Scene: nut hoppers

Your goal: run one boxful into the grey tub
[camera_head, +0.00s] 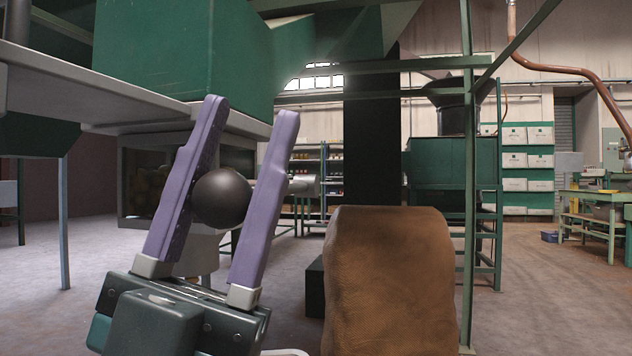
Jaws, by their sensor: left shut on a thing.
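My left gripper (250,108), with two long purple fingers, is shut on a dark round knob (222,199) at left of centre. The knob sits between the fingers, below their tips; what it is fixed to is hidden. Behind it hangs a dark box with a framed window (130,185); dim rounded shapes show inside, too dark to make out. A pale grey rounded thing (205,250) shows below the box, mostly behind the fingers; I cannot tell if it is the grey tub. My right gripper is not in view.
A green hopper body (180,50) and a grey ledge (80,90) overhang the upper left. A brown, worn, rounded block (390,285) stands close at right of centre. A green post (468,200) rises beside it. Open floor (540,310) lies to the right.

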